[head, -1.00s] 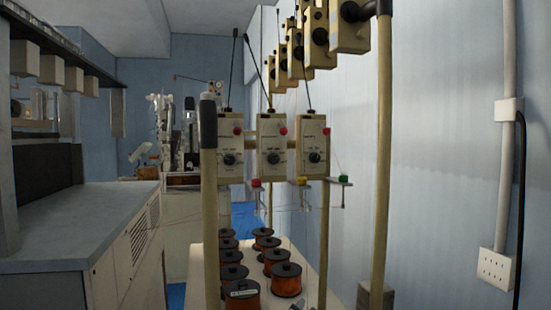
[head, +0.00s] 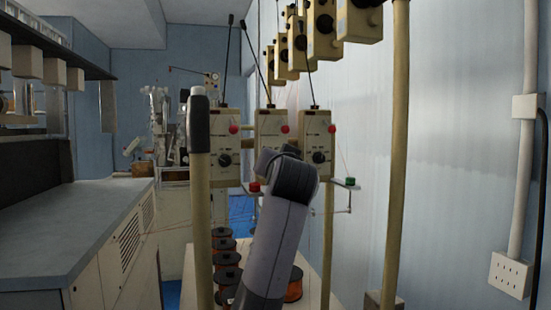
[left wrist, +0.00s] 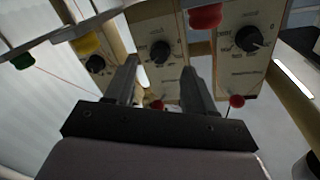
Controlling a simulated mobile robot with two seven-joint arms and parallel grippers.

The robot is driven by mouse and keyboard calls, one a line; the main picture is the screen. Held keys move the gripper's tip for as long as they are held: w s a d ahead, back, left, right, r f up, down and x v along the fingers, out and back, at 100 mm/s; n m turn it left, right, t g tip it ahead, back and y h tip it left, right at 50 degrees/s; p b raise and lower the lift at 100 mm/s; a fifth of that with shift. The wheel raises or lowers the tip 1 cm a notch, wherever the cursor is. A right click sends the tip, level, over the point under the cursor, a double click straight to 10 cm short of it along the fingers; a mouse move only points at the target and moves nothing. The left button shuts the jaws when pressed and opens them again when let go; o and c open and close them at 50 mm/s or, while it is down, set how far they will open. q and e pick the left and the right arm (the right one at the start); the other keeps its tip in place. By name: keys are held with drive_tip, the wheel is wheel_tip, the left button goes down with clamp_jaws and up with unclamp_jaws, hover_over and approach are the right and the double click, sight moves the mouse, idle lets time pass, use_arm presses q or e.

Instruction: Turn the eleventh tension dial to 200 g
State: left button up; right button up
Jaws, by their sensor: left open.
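Three beige tension boxes hang in a row: the left box (head: 224,125), the middle box (head: 270,123) and the right box (head: 317,128). The left box's black dial (head: 224,160) and the right box's dial (head: 318,157) show; my arm hides the middle one. Which dial is the eleventh I cannot tell. In the left wrist view, the order is reversed. The middle dial (left wrist: 160,50) shows between the fingertips of my left gripper (left wrist: 160,66), which is open; contact is not visible. Its setting is too small to read. My right gripper is not in view.
Red (left wrist: 205,16), yellow (left wrist: 88,43) and green (left wrist: 22,61) pieces sit by the boxes. A beige post (head: 200,220) stands left of them. Copper wire spools (head: 226,276) stand below. More boxes (head: 320,30) hang above right. Thin wires run across.

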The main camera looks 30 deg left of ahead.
use_arm(q)
drive_tip(key=p+x, duration=0.1)
drive_tip(key=x, duration=0.3)
clamp_jaws()
idle(0.4)
